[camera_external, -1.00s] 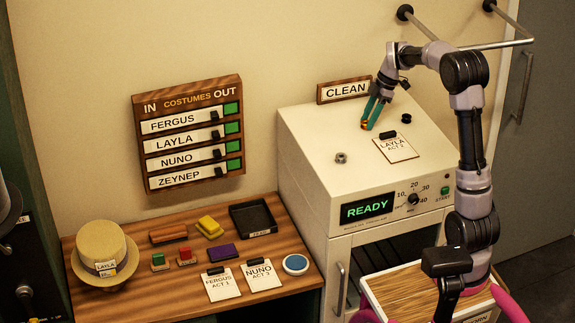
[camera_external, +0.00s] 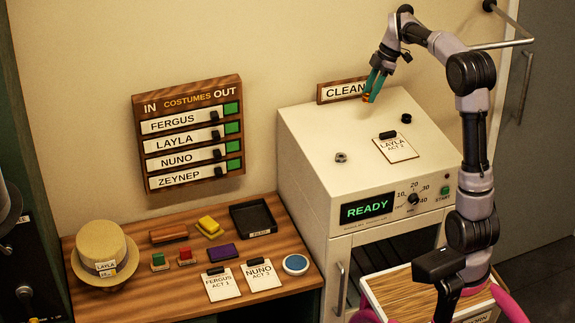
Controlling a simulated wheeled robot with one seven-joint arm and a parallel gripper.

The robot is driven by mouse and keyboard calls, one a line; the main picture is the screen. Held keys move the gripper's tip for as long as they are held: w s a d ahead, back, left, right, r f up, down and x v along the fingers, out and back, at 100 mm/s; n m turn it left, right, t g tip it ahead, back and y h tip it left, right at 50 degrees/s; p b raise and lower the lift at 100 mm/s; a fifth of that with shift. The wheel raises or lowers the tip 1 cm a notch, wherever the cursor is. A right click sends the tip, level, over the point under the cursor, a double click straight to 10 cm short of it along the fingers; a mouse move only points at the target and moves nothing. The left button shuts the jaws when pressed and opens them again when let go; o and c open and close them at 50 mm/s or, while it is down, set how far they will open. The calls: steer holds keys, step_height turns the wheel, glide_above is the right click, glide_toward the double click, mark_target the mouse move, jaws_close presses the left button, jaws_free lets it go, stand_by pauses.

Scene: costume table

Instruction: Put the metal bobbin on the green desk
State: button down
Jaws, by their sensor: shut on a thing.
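My gripper (camera_external: 371,92), with teal fingers, is above the back part of the white cleaning machine's top. It is shut on a small orange-brown thing (camera_external: 367,98), mostly hidden between the fingertips, so I cannot tell its shape. A small silver-grey, ring-like piece that looks like the metal bobbin (camera_external: 341,157) sits on the machine top, left of the middle and apart from my gripper. A small black piece (camera_external: 406,118) stands on the machine top at the back right. I see no green desk in this view.
The white machine (camera_external: 308,155) reads READY and carries a LAYLA clipboard (camera_external: 398,150). A CLEAN sign (camera_external: 342,91) stands behind it. The brown table (camera_external: 140,285) at left holds a straw hat (camera_external: 103,245), clipboards, a black tray (camera_external: 253,217) and several small blocks. A wall rail is at upper right.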

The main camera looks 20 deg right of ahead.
step_height(320, 180, up, 5)
steer(key=shift+r, duration=0.1)
steer(key=s+a, duration=0.5)
steer(key=a, duration=0.7)
steer(key=s+a, duration=0.5)
steer(key=a, duration=0.6)
steer(key=s+a, duration=0.4)
steer(key=a, duration=0.8)
steer(key=s+a, duration=1)
steer(key=s, duration=0.3)
steer(key=f, duration=3)
steer(key=w+f, duration=0.1)
steer(key=f, duration=1.4)
steer(key=shift+d+f, duration=0.1)
glide_above(229, 225)
steer(key=d, duration=0.2)
steer(key=shift+w+a+f, duration=0.15)
steer(key=shift+w+a, duration=0.1)
steer(key=shift+s+f, duration=0.15)
steer(key=shift+f, duration=1.6)
